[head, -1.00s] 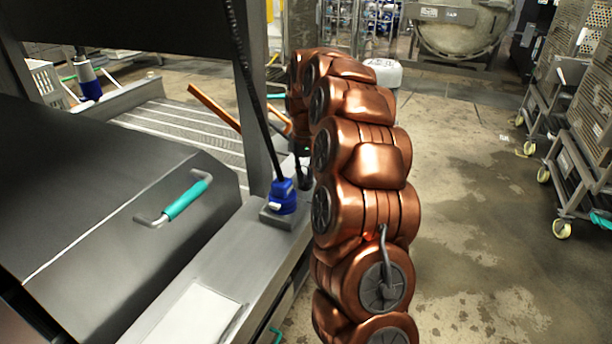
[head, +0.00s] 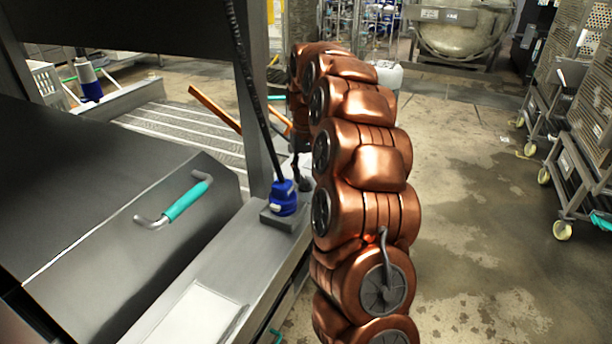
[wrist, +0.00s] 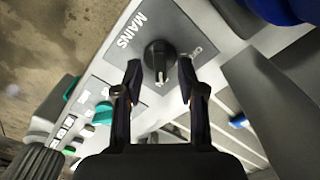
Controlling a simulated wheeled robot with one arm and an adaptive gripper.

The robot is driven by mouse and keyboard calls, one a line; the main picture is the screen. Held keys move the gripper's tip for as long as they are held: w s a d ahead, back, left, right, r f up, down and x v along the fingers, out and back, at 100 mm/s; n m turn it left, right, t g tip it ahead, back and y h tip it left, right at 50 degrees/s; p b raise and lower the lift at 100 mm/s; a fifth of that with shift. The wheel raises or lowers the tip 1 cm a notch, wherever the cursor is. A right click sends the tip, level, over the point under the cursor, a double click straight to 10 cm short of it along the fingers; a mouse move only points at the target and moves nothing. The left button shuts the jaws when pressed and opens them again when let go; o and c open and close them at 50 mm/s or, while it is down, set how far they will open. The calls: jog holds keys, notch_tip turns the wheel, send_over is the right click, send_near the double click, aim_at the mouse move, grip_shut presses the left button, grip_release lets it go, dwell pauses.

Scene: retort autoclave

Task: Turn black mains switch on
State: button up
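The black mains switch (wrist: 158,56) is a round rotary knob on a grey plate marked MAINS (wrist: 132,30) in the wrist view. A pale mark on the knob is at its lower side in the picture, toward my gripper. My gripper (wrist: 160,69) is open, with one dark fingertip on each side of the knob. Gaps show between the fingertips and the knob; their depth relative to it is hard to tell. In the head view my copper arm hides the switch.
A panel with green and teal controls (wrist: 103,112) lies left of the plate in the wrist view. In the head view, a blue connector (head: 284,197) with a black cable stands on the machine's ledge, beside a teal-gripped handle (head: 187,202). Open floor lies right of my arm.

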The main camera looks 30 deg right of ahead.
aim_at(306, 180)
notch_tip(306, 180, up, 10)
jog(key=shift+r, duration=0.15)
dwell(0.4)
dwell(0.8)
jog(key=shift+n, duration=0.8)
jog(key=s+a, duration=0.1)
jog(key=a, duration=0.2)
jog(key=s+a, duration=0.2)
jog(key=a, duration=0.1)
jog(key=s+a, duration=0.2)
jog(key=a, duration=0.1)
jog(key=shift+s, duration=0.2)
jog(key=s+a+f+g, duration=0.1)
jog(key=s+a+f, duration=0.35)
jog(key=s, duration=0.65)
jog(key=s+a+f+n+g, duration=0.1)
jog(key=s+a+f, duration=0.3)
jog(key=s, duration=0.7)
jog(key=s+a+f, duration=0.3)
jog(key=s+a, duration=0.3)
jog(key=s, duration=0.5)
notch_tip(306, 180, up, 12)
jog(key=p, duration=1.2)
jog(key=shift+w+r, duration=0.2)
jog(key=shift+w, duration=0.15)
